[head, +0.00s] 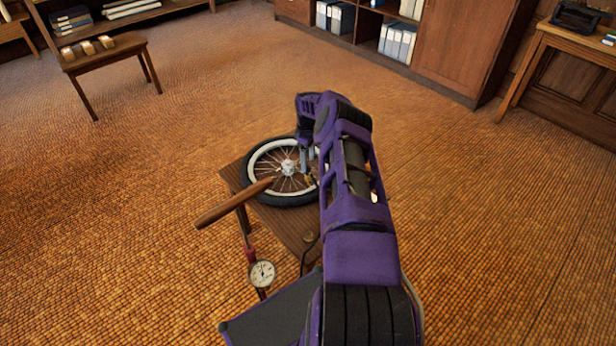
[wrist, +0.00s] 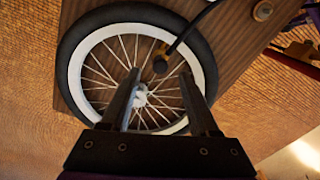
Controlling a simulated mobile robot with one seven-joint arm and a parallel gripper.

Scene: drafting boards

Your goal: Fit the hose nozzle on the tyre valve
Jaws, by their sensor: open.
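A spoked wheel with a black tyre (head: 280,201) and white rim lies flat on a small wooden stand (head: 296,226). The tyre (wrist: 72,60) also shows in the wrist view. A black hose (wrist: 190,33) comes in from the top right and ends in a brass-coloured nozzle (wrist: 160,64) over the spokes, inside the rim. My gripper (wrist: 160,74) is open, with its fingertips on either side of the nozzle; I cannot tell whether they touch it. In the head view my gripper (head: 307,164) is over the wheel's right side. I cannot make out the valve.
A pump with a wooden handle (head: 235,203) and a round gauge (head: 262,274) stands at the stand's near left. A round fitting (wrist: 262,11) sits on the stand top. A bench (head: 105,52) and shelves are far back; the floor between is clear.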

